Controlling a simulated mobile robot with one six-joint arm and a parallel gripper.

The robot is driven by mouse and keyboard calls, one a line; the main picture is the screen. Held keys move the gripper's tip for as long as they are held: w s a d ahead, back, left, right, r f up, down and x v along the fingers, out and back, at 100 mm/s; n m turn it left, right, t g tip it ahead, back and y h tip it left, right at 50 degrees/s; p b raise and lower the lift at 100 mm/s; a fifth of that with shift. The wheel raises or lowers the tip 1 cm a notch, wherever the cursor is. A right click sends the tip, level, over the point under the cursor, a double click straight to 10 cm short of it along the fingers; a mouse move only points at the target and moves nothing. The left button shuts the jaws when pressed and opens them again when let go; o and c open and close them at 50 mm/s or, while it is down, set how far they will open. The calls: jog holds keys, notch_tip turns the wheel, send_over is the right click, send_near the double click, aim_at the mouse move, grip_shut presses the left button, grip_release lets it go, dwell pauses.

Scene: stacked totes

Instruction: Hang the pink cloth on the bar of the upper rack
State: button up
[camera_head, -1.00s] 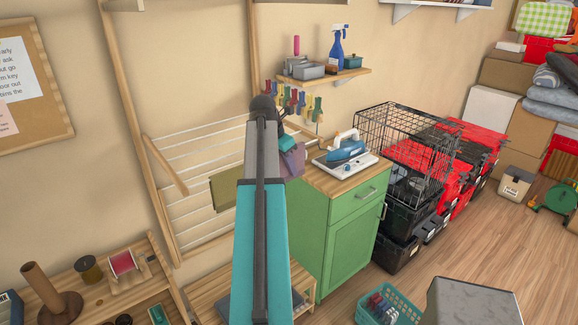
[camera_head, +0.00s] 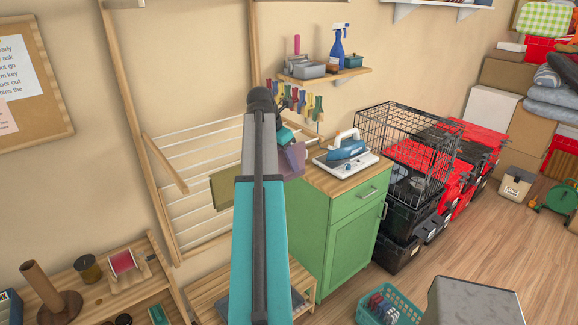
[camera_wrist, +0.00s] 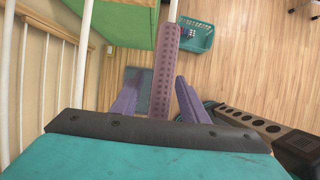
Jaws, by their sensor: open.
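The pink cloth (camera_wrist: 164,68), mauve and dotted, hangs as a narrow strip over a white bar (camera_wrist: 173,10) in the wrist view; the bar emerges from its far end. My gripper (camera_wrist: 158,98) has two lavender fingers, standing apart on either side of the cloth's near end. Gaps show between cloth and fingers. In the head view a mauve patch (camera_head: 292,160) shows right of my arm, and I cannot tell cloth from fingers there. The white-barred wooden rack (camera_head: 187,150) is on the wall, partly hidden by my arm.
An olive cloth (camera_head: 224,190) hangs on the rack left of my arm. A green cabinet (camera_head: 352,225) with an iron (camera_head: 346,147) stands close on the right. A shelf (camera_head: 345,76) with clothespins below is behind. A teal basket (camera_head: 388,305) is on the floor.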

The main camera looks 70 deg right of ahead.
jog(key=shift+b+v, duration=1.7)
jog(key=shift+v, duration=4.2)
jog(key=shift+s, duration=0.15)
